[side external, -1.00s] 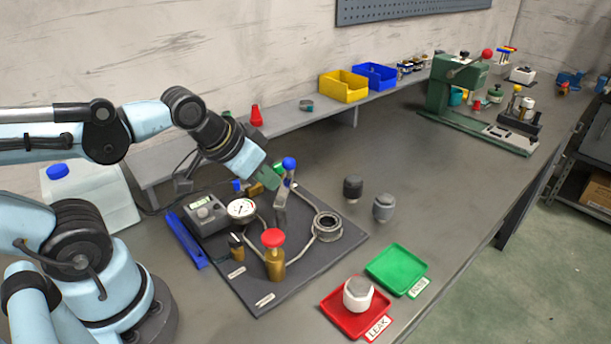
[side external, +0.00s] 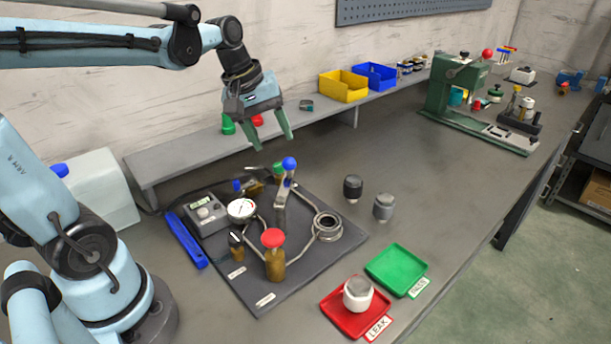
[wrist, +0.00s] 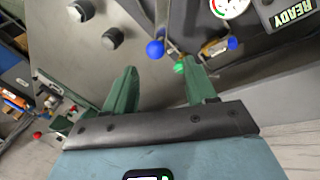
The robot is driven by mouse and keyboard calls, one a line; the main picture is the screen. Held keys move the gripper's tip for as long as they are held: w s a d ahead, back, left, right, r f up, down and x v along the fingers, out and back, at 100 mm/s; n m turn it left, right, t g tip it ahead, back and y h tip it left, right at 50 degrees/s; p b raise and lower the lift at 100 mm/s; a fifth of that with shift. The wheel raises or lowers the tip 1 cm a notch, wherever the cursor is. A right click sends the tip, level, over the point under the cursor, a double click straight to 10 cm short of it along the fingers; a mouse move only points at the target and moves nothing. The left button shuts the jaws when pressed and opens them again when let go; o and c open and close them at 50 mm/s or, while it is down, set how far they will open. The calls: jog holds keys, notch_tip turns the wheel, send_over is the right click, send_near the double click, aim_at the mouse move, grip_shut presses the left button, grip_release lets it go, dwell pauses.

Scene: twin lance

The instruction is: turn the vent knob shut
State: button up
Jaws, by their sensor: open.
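My gripper (side external: 274,146) is open and empty, its green fingers pointing down above the back of the dark fixture board. In the wrist view, my gripper (wrist: 160,72) has nothing between its fingers. A small green knob (side external: 279,170) sits below it, behind the blue-ball lever (side external: 289,163); the green knob also shows near a fingertip in the wrist view (wrist: 179,67). Left of it is a brass valve (side external: 253,189) with a blue handle (side external: 237,185). A red knob (side external: 273,238) tops a brass post at the front. I cannot read which knob is the vent.
The board also holds a gauge (side external: 241,209), a grey box (side external: 207,214) reading READY in the wrist view, and a ring seat (side external: 327,226). Two caps stand right of it. A red tray (side external: 343,322) holds a white-grey part; the green tray (side external: 397,268) is empty.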

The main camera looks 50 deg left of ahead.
aim_at(279, 165)
jog(key=w+a+f+n+g+h, duration=0.1)
jog(key=w+a+n+g+h, duration=0.3)
jog(key=a+n, duration=0.75)
jog(key=d+f, duration=0.1)
jog(key=f, duration=0.2)
jog(key=w+d+f+t, duration=0.1)
jog(key=f, duration=0.3)
jog(key=w+d+f+t+y, duration=0.1)
jog(key=d+f, duration=0.1)
jog(key=f, duration=0.2)
jog(key=shift+w+f, duration=0.15)
jog(key=c, duration=1)
jog(key=shift+c, duration=0.2)
